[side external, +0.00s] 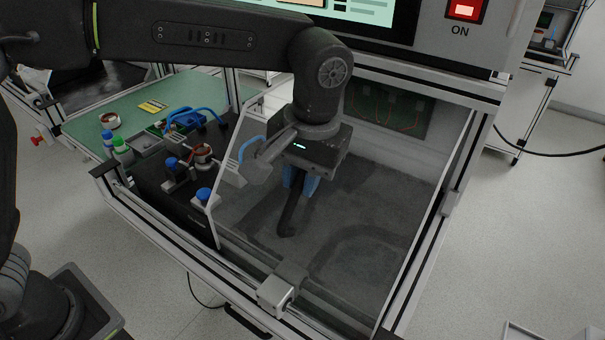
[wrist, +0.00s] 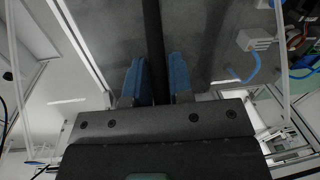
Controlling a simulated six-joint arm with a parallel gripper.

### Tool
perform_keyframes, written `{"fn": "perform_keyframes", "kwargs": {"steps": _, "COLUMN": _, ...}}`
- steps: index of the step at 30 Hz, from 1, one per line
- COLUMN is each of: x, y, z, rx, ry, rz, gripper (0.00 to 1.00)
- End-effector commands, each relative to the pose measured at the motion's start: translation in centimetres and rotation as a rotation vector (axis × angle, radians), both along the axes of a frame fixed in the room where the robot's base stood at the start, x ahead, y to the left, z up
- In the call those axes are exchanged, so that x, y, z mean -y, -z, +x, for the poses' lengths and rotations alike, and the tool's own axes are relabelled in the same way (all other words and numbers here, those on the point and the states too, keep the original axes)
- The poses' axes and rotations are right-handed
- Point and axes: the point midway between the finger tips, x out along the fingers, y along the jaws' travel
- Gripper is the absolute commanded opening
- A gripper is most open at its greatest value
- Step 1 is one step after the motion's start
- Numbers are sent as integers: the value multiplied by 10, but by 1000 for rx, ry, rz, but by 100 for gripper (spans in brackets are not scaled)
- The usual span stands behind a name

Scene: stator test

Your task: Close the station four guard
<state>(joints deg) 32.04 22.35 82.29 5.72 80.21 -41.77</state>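The station four guard appears to be the clear tinted pane (side external: 345,235) in the metal frame, over the right part of the station. Its left edge stands just right of the fixture with the copper-wound stator (side external: 203,153), which the pane leaves uncovered. A black bar handle (side external: 289,217) is on the pane. My gripper (side external: 299,183) points down at the handle with a blue finger on either side. The contact faces are hidden.
A metal rail with a block (side external: 277,293) runs along the front. A control panel with a red ON switch (side external: 465,10) is above right. A grey connector (wrist: 253,40) shows in the wrist view.

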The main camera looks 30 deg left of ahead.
Motion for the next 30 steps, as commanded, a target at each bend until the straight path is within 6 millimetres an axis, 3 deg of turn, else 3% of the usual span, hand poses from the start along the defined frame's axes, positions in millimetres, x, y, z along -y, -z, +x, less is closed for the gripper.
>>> {"fn": "perform_keyframes", "kwargs": {"steps": 6, "x": 0, "y": 0, "z": 0, "rx": 0, "ry": 0, "rz": 0, "gripper": 0}}
{"fn": "perform_keyframes", "kwargs": {"steps": 20, "x": -4, "y": -1, "z": 0, "rx": 0, "ry": -1, "rz": -1, "gripper": 0}}
{"fn": "perform_keyframes", "kwargs": {"steps": 26, "x": -33, "y": -1, "z": 0, "rx": 1, "ry": -5, "rz": 0, "gripper": 0}}
{"fn": "perform_keyframes", "kwargs": {"steps": 30, "x": -72, "y": -1, "z": 0, "rx": 1, "ry": -9, "rz": 0, "gripper": 0}}
